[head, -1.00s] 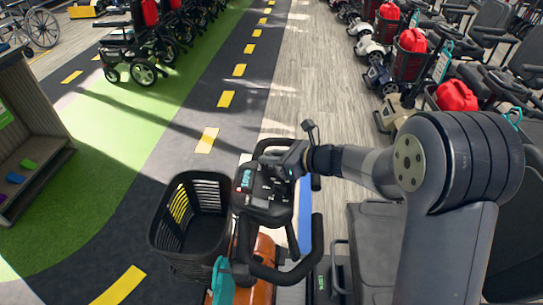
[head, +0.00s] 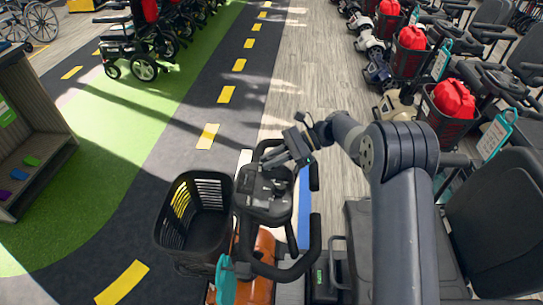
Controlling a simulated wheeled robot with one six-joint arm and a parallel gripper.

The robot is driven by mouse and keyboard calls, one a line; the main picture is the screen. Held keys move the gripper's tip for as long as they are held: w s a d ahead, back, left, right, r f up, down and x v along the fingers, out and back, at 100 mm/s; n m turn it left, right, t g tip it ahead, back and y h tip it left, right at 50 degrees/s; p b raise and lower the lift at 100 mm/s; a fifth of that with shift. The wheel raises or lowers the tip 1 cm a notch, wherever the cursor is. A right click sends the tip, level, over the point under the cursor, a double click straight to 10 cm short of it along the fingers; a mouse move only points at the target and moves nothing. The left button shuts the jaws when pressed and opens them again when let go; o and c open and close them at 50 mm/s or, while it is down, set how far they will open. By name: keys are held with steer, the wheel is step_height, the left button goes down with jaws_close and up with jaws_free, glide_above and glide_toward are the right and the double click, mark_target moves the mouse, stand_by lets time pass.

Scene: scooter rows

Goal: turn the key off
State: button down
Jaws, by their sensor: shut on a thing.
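The scooter's dark control console (head: 262,200) sits between black looped handlebars (head: 316,235) in the lower middle of the head view. Its small display looks dark now. My gripper (head: 270,168) reaches down from the upper right to the far part of the console. Its fingers are shut on the key, which is too small and covered by the fingers to make out. The key's exact angle cannot be seen.
A black basket (head: 195,222) is on the scooter's left, with a teal tag (head: 226,280) below the handlebar. Several parked scooters with red bags (head: 453,99) line the right. A wooden shelf unit (head: 35,140) stands at left. The floor ahead is clear.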

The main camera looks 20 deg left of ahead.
steer(key=shift+n+g+h, duration=0.5)
steer(key=shift+n, duration=0.2)
steer(key=c, duration=1.4)
jaws_free()
steer(key=shift+w, duration=0.1)
steer(key=v, duration=1)
steer(key=shift+w+r, duration=0.15)
steer(key=shift+w, duration=0.15)
steer(key=shift+d, duration=0.1)
